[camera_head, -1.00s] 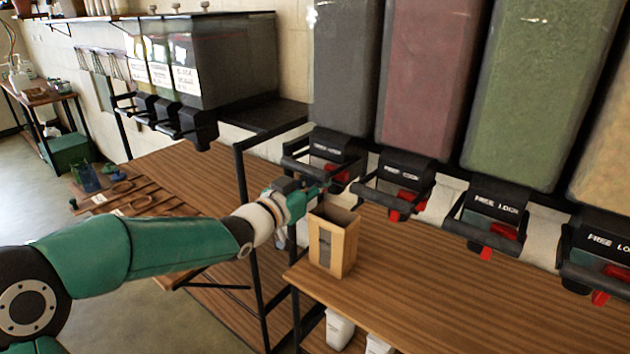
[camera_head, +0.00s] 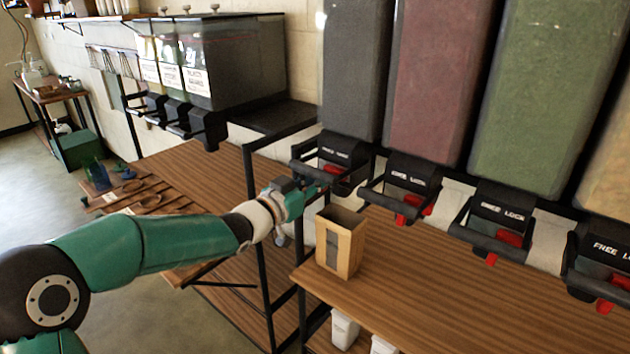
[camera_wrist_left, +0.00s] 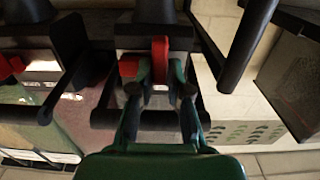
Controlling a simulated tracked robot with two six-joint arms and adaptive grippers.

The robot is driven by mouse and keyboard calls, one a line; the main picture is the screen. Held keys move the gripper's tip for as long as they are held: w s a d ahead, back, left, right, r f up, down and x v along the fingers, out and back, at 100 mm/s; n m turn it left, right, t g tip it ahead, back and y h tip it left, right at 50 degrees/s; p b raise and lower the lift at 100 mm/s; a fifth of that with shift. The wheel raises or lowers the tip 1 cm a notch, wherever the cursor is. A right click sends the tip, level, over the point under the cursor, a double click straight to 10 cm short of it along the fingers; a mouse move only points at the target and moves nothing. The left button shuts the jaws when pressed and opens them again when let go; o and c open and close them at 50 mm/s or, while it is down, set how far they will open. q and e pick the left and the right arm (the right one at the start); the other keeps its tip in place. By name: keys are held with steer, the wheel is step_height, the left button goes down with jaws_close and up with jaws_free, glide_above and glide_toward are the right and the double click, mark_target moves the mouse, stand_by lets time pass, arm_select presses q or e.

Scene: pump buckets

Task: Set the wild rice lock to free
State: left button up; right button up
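The dark grey bin (camera_head: 352,65) is leftmost of the large bins; no name on it is readable, so I cannot confirm it holds wild rice. Its black dispenser (camera_head: 338,150) has a "FREE LOCK" label and a red lock lever (camera_head: 333,169), partly hidden in the head view. My left gripper (camera_head: 312,191) is at this dispenser's front. In the left wrist view, the red lever (camera_wrist_left: 160,52) stands between the fingertips of my left gripper (camera_wrist_left: 161,75). The fingers look apart around it; contact is unclear. A second red piece (camera_wrist_left: 129,67) is beside the left finger. My right gripper is out of view.
A tan open-topped box (camera_head: 340,242) stands on the wooden counter (camera_head: 430,290), just right of my left gripper. Neighbouring dispensers (camera_head: 405,180) with red levers line up to the right.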

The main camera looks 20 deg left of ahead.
arm_select(q)
steer(key=o, duration=0.4)
steer(key=shift+a, duration=0.35)
steer(key=shift+d, duration=0.1)
steer(key=v, duration=1.2)
steer(key=shift+f, duration=0.1)
